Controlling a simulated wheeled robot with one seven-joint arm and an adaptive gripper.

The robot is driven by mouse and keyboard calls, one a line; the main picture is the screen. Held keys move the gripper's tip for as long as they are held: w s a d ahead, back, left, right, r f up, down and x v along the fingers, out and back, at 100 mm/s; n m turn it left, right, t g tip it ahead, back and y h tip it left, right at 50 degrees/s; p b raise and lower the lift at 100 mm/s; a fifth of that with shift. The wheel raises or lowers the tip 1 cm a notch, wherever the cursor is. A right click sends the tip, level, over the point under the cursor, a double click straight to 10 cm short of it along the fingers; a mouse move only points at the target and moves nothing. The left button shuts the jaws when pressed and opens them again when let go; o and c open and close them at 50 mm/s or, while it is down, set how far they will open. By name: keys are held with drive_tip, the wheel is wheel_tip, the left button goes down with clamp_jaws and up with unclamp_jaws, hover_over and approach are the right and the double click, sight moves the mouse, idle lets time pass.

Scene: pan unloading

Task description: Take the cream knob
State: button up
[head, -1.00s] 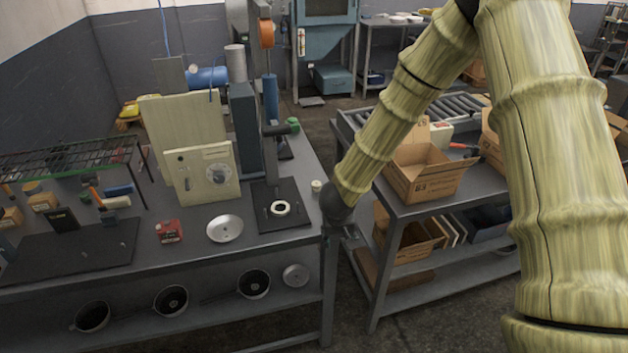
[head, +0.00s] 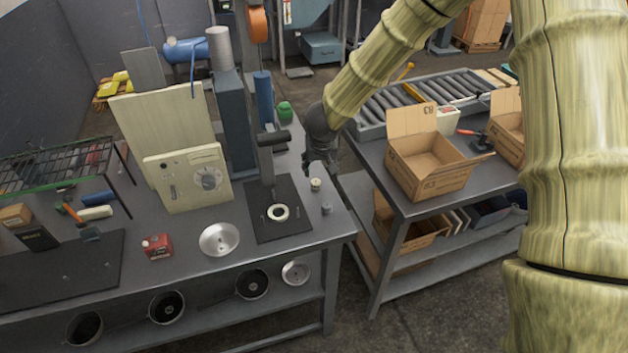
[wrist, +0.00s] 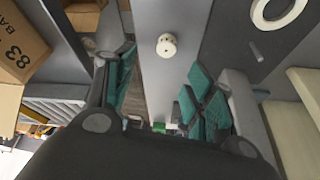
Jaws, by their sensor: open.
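The cream knob (head: 316,185) is small and round and stands on the right end of the grey workbench (head: 335,226). In the wrist view the knob (wrist: 167,45) shows at the upper middle, with a few small dark holes. My gripper (head: 320,165) is just behind the knob in the head view, pointing down. In the wrist view my gripper (wrist: 158,78) is open, with its teal-padded fingers spread and nothing between the pads. The knob appears ahead of the gap, apart from the fingers.
A black press base (head: 292,226) with a cream ring (head: 278,212) lies to the left, beside the press column. A cardboard box (head: 428,165) stands on the right table, across a narrow gap.

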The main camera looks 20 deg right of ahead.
sight(316, 182)
drive_tip(key=f, duration=0.1)
drive_tip(key=w+f, duration=0.1)
drive_tip(key=f, duration=0.1)
drive_tip(key=shift+w+a+f, duration=0.3)
drive_tip(key=shift+a, duration=0.05)
drive_tip(key=shift+d+f+p, duration=0.15)
drive_tip(key=shift+f+p, duration=0.2)
drive_tip(key=shift+f, duration=0.25)
drive_tip(key=shift+p+x, duration=0.55)
drive_tip(key=shift+x, duration=1.65)
drive_tip(key=shift+s, duration=0.1)
drive_tip(key=c, duration=1)
